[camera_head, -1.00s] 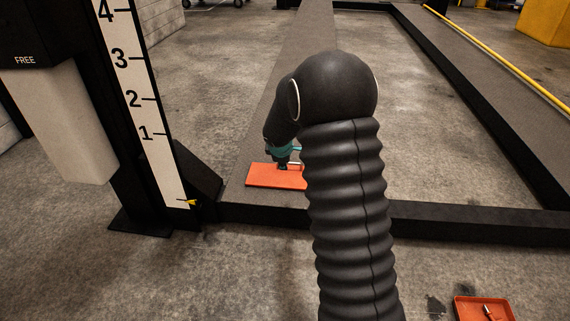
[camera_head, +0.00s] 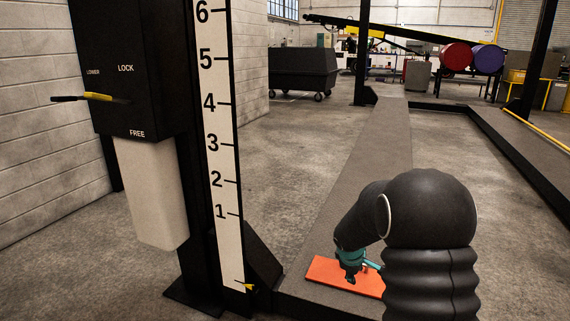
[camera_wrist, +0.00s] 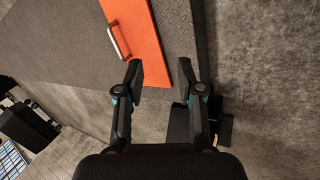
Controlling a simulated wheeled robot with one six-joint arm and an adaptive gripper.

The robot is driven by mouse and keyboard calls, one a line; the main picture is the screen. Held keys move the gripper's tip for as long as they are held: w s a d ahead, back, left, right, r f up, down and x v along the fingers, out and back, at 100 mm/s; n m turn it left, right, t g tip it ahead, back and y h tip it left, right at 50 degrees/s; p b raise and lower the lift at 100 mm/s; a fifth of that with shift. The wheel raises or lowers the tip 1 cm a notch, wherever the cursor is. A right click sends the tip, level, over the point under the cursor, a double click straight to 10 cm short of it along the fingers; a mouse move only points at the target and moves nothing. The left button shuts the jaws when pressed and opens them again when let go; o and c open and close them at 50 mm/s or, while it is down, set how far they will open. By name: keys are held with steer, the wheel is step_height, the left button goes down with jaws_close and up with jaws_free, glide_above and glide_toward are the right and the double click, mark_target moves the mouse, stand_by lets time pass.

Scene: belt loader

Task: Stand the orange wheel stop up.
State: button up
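The orange wheel stop (camera_head: 325,269) lies flat on the grey ramp deck near its front left corner, partly hidden by my arm. In the wrist view it is an orange plate (camera_wrist: 150,42) with a metal handle (camera_wrist: 117,42) near its left edge. My gripper (camera_head: 351,277) is low over the plate in the head view. In the wrist view my gripper (camera_wrist: 161,75) is open, with nothing held. Its left finger overlaps the plate's near end, and its right finger is past the plate's right edge. Whether the fingers touch the plate, I cannot tell.
A black cart (camera_head: 302,72) and red and purple drums (camera_head: 456,57) are far back. Open concrete floor lies inside the frame.

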steer(key=s+a+r+m+y+p, duration=0.1)
steer(key=s+a+r+m+p, duration=0.1)
steer(key=s+r, duration=0.5)
steer(key=s+a+r+m+g+y+p, duration=0.1)
steer(key=s+r+m, duration=0.4)
steer(key=s, duration=0.9)
steer(key=s+a+r+m+p, duration=0.3)
steer(key=s+a+r, duration=0.1)
steer(key=s+r, duration=0.6)
steer(key=shift+s+y, duration=0.4)
steer(key=shift+s, duration=0.3)
steer(key=s+r+p, duration=0.1)
steer(key=r, duration=0.1)
steer(key=s+r+t, duration=0.1)
steer(key=r, duration=0.1)
steer(key=s+r+t+p, duration=0.1)
steer(key=r, duration=0.1)
steer(key=shift+s+a+r+p, duration=0.3)
steer(key=shift+s+a+r, duration=0.05)
steer(key=shift+s, duration=0.05)
steer(key=shift+c, duration=0.2)
steer(key=shift+r, duration=0.25)
jaws_close()
steer(key=shift+s+a, duration=0.1)
